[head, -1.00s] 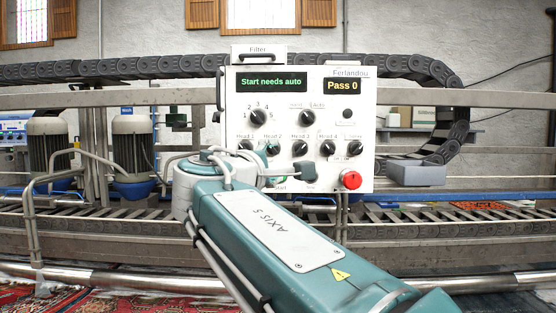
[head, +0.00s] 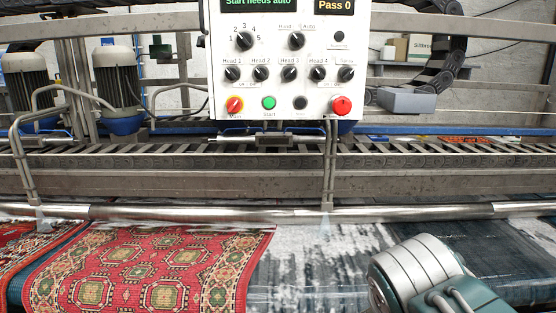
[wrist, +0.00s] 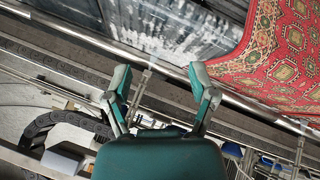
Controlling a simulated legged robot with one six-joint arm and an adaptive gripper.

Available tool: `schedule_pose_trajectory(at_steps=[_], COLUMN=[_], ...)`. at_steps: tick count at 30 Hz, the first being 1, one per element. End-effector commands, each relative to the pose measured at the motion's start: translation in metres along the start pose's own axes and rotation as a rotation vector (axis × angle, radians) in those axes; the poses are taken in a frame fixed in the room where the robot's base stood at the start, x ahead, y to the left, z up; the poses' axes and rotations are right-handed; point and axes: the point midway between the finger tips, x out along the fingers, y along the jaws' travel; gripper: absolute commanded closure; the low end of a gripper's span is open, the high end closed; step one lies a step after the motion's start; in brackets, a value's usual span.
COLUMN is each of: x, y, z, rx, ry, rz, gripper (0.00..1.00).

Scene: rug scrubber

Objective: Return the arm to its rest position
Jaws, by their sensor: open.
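My gripper (wrist: 160,85) shows in the wrist view with its two fingers spread apart and nothing between them. Past the fingertips lie a steel rail and the wet dark belt. In the head view only a grey and teal part of my arm shows at the lower right; the gripper itself is out of that view. The white control panel (head: 280,55) stands clear of my arm, and its knobs and buttons are in plain sight. Its upper display (head: 258,3) reads "Start needs auto" and the other display (head: 334,6) reads "Pass 0".
A red patterned rug (head: 150,265) lies on the dark wet belt (head: 340,250) at the front; it also shows in the wrist view (wrist: 275,50). A steel rail (head: 250,214) runs across behind it. Two motors (head: 118,75) stand at the left. A grey box (head: 405,100) sits right of the panel.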

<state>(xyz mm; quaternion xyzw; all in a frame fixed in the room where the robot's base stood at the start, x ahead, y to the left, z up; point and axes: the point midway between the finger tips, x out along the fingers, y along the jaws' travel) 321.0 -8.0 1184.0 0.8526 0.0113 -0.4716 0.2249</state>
Motion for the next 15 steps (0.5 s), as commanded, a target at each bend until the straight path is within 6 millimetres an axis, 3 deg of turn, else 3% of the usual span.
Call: schedule_pose_trajectory(at_steps=[1,3,6,9,15], x=[0.006,0.013,0.02,0.023,0.023], y=[-0.01,-0.026,-0.043,-0.051,-0.053], z=[0.028,0.055,0.079,0.089,0.09], rx=[0.1,0.218,0.34,0.398,0.405], ry=[-0.02,-0.04,-0.058,-0.065,-0.068], rz=[-0.05,-0.115,-0.179,-0.209,-0.215], gripper=[0.26,0.26,0.26,0.26,0.26])
